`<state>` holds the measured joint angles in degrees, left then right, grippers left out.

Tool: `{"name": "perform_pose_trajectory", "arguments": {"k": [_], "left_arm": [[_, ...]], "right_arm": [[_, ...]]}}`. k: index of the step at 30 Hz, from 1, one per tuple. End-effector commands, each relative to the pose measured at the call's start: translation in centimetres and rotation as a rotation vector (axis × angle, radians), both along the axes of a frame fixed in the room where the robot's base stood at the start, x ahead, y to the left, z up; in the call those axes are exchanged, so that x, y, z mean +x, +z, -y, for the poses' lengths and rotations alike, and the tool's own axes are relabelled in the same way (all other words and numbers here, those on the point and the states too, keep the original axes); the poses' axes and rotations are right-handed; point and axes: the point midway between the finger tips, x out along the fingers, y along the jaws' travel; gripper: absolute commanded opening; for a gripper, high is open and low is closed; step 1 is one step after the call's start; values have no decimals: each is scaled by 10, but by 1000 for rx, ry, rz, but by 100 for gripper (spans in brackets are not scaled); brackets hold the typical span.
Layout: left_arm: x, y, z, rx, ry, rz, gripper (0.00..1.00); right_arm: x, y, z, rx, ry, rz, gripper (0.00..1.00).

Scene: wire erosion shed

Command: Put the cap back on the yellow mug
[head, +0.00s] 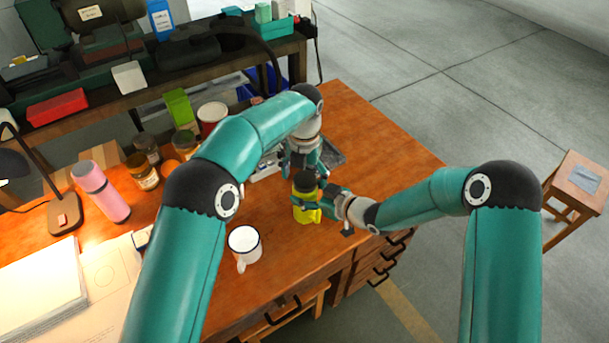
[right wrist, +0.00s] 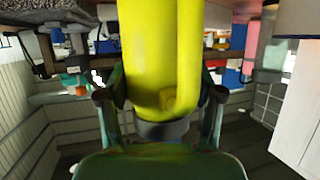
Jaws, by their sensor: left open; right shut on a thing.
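The yellow mug (head: 307,213) is upright near the right front of the wooden desk, with a dark cap-like piece (head: 305,183) at its top. I cannot tell how firmly that piece is seated. My right gripper (head: 311,200) is shut on the mug's side from the right. In the right wrist view the yellow mug (right wrist: 160,50) stands between the two fingers, with a dark grey band (right wrist: 163,130) at one end. My left gripper (head: 305,167) is open, directly above the mug and close to the dark piece. Its fingertips are partly hidden.
A white mug (head: 244,244) stands on the desk (head: 262,305) left of the yellow mug. Jars (head: 143,172) and a pink flask (head: 100,191) stand farther left. The desk's right end is clear.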

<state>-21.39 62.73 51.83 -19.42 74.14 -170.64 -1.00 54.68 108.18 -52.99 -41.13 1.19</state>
Motion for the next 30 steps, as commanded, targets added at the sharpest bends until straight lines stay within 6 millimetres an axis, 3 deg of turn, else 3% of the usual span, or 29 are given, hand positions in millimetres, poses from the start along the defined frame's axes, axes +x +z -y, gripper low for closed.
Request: {"name": "perform_pose_trajectory", "arguments": {"k": [13, 21, 25, 30], "left_arm": [[0, 42, 1, -1, -1, 1, 88], [0, 45, 1, -1, -1, -1, 88], [0, 45, 1, -1, 6, -1, 82], [0, 45, 1, 0, 102, -1, 82]], "right_arm": [[0, -1, -1, 0, 1, -2, 0], [-1, 0, -1, 0, 1, -2, 0], [0, 0, -1, 1, 1, -1, 0], [-1, 0, -1, 1, 1, -1, 0]]}}
